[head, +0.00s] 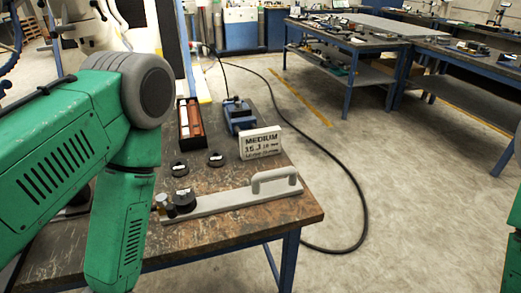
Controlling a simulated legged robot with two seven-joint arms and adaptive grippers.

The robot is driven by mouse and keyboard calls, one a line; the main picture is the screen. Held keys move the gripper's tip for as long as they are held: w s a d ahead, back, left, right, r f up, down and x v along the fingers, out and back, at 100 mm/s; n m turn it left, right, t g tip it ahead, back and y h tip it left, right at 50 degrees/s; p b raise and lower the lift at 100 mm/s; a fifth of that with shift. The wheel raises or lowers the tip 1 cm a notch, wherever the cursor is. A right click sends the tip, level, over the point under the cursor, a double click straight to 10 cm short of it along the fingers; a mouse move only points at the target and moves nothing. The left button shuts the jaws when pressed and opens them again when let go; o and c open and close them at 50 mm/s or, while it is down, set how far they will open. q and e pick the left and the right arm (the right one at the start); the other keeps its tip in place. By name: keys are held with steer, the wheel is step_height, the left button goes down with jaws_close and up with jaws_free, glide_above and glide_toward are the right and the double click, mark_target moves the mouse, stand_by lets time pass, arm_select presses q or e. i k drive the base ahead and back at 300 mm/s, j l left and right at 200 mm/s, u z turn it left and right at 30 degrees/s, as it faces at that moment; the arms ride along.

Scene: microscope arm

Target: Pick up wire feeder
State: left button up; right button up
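No thing in view is clearly marked as the wire feeder. A small blue device (238,115) with a dark top stands towards the back of the near workbench (240,228). A long light grey bar (225,201) lies across the front of the bench, with a raised handle (275,181) at its right end and a dark round knob (184,201) near its left end. My green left arm fills the left of the head view and hides part of the bench. Parts of my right arm show at the right edge. Neither gripper is in view.
A white block marked MEDIUM (261,143) stands behind the bar's handle. A black cable (352,187) runs along the floor. Another workbench (352,40) with tools stands behind; open floor lies to the right.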

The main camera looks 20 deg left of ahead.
mark_target(257, 193)
steer(key=k+u, duration=0.1)
steer(key=u, duration=0.25)
steer(key=k+u, duration=0.1)
steer(key=u, duration=0.6)
steer(key=i+l, duration=0.4)
steer(key=l, duration=0.25)
